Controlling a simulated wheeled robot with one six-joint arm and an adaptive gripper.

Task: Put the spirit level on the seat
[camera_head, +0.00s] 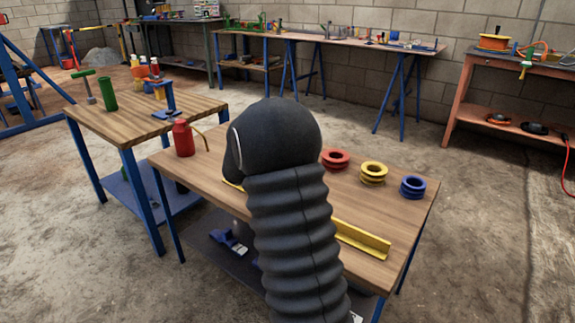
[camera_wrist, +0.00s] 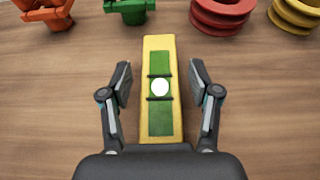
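The spirit level (camera_wrist: 160,125) is a yellow bar with a green face, a white bubble spot and two dark lines, in the middle of the wrist view. It lies on the wooden table top (camera_wrist: 50,100). My gripper (camera_wrist: 160,78) is open, with one finger on each side of the level and a gap on both sides.
Red rings (camera_head: 335,160), yellow rings (camera_head: 373,174) and blue rings (camera_head: 412,187) stand at the table's right. An orange part (camera_wrist: 45,12) and a green part (camera_wrist: 130,10) are beyond the level. A red can (camera_head: 183,140) stands at the far left corner.

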